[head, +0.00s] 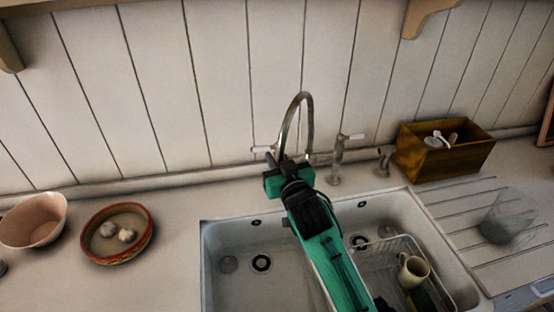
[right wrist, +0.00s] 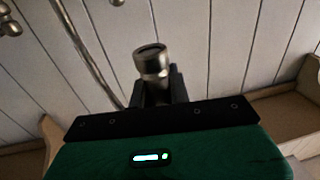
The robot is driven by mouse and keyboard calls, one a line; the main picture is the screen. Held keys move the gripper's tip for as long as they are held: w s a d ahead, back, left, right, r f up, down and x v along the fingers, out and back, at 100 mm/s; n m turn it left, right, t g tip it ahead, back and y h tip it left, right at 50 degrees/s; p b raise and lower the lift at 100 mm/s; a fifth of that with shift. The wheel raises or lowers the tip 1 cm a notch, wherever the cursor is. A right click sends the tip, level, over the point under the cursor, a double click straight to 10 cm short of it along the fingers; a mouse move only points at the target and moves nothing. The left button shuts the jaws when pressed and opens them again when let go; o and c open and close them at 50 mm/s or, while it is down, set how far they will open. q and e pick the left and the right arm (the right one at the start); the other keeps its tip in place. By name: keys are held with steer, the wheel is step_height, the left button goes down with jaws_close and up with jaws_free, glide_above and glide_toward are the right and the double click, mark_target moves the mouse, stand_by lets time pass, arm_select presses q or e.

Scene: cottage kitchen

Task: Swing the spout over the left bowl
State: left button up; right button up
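The metal spout (head: 308,105) arches up behind the sink, and its end comes down to my right gripper (head: 285,162). The spout's nozzle (right wrist: 152,62) sits between the two dark fingers of my right gripper (right wrist: 157,88) in the right wrist view, with a finger close against each side. The sink has a left bowl (head: 225,290) with a drain and a right bowl (head: 375,210) holding a rack. In the head view the nozzle is near the line of the divider, which my green right arm partly hides. My left gripper is not in view.
Tap handles (head: 350,137) stand by the spout. A wire rack (head: 375,258) with a mug (head: 412,272) fills part of the right bowl. A wooden box (head: 440,160) and a glass (head: 505,220) are right. A pink bowl (head: 35,222) and red-rimmed dish (head: 93,240) are left.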

steer(key=o, duration=0.4)
steer(key=shift+w+d+r, duration=0.1)
steer(key=shift+d, duration=0.05)
steer(key=shift+c, duration=0.2)
steer(key=shift+o, duration=0.2)
steer(key=shift+w, duration=0.1)
steer(key=shift+s, duration=0.4)
steer(key=b+v, duration=0.4)
steer(key=v, duration=0.9)
steer(key=shift+d, duration=0.15)
